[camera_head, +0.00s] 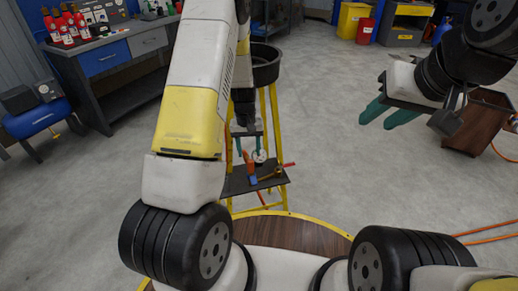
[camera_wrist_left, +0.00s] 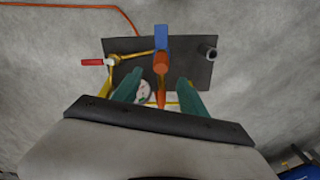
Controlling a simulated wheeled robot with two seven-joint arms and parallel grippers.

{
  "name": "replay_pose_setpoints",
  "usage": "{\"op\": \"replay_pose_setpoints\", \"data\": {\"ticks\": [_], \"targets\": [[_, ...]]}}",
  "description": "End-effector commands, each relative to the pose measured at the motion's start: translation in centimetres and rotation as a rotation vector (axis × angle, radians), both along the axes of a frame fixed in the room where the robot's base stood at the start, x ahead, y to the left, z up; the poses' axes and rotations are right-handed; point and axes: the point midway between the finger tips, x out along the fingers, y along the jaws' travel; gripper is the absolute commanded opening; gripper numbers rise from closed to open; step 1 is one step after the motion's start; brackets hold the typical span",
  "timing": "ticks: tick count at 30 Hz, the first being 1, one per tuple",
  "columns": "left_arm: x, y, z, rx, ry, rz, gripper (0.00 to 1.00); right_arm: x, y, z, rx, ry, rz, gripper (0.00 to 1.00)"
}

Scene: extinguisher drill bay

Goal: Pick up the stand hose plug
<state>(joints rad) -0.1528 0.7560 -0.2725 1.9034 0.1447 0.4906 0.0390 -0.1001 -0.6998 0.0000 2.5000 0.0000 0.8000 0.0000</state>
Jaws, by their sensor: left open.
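A dark stand shelf (camera_head: 238,184) carries a small fitting with an orange body (camera_wrist_left: 161,65) and a blue block (camera_wrist_left: 162,37); it also shows in the head view (camera_head: 250,168). I cannot tell for sure which of these is the hose plug. My left gripper (camera_head: 251,150) points down over the shelf, its green fingers apart. In the wrist view the orange part shows between the fingers (camera_wrist_left: 158,84); contact cannot be told. My right gripper (camera_head: 378,119) is open and empty, away from the stand.
A yellow pipe with a red handle (camera_wrist_left: 92,62) lies on the shelf beside the fitting. Yellow stand legs (camera_head: 276,115) carry a black ring (camera_head: 266,66). A brown bin (camera_head: 480,125) stands right; open floor lies between.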

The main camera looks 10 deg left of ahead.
Motion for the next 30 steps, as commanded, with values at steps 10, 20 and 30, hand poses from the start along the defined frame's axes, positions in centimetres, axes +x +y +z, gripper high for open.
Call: {"op": "replay_pose_setpoints", "data": {"ticks": [10, 20, 30], "targets": [[-0.8, -0.5, -4.8, -0.001, 0.003, -0.001, 0.50, 0.0, 0.0, 0.0, 0.000, 0.000, 0.000, 0.36], [-0.7, -0.5, -5.9, -0.001, -0.001, -0.002, 0.50, 0.0, 0.0, 0.0, 0.000, 0.000, 0.000, 0.36], [-0.7, -0.5, -5.8, -0.001, 0.000, -0.002, 0.00, 0.0, 0.0, 0.0, 0.000, 0.000, 0.000, 0.36]]}}
